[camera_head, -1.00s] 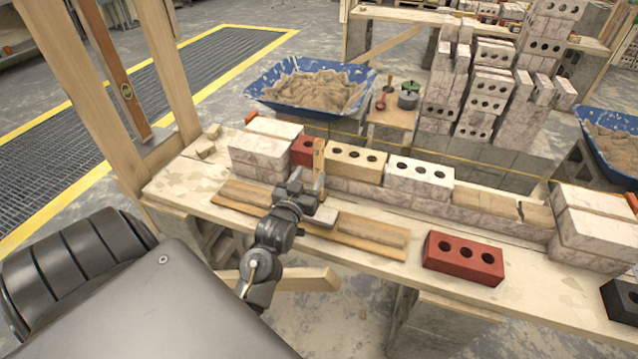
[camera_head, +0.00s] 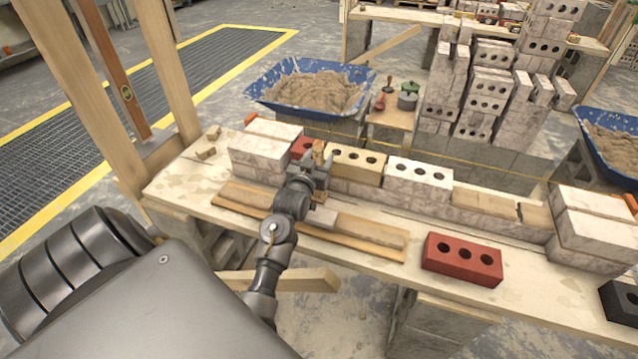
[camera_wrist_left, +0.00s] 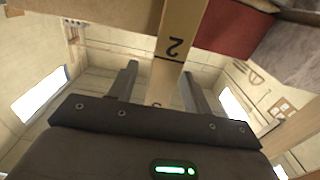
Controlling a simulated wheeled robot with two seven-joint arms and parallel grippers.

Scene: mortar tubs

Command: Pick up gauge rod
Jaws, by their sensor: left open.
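The gauge rod (camera_head: 319,147) is a narrow light wooden strip standing upright by the front of the low brick wall, next to a red brick. In the left wrist view the rod (camera_wrist_left: 181,38) has a black "2" and a dark mark line. My left gripper (camera_head: 312,168) is open at the rod and hides its lower part in the head view. In the left wrist view the rod runs between the two open fingers (camera_wrist_left: 160,72); I cannot tell whether either touches it. My right gripper is not in view.
Pale bricks (camera_head: 258,156) flank the rod on the left. A blue mortar tub (camera_head: 285,101) stands behind.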

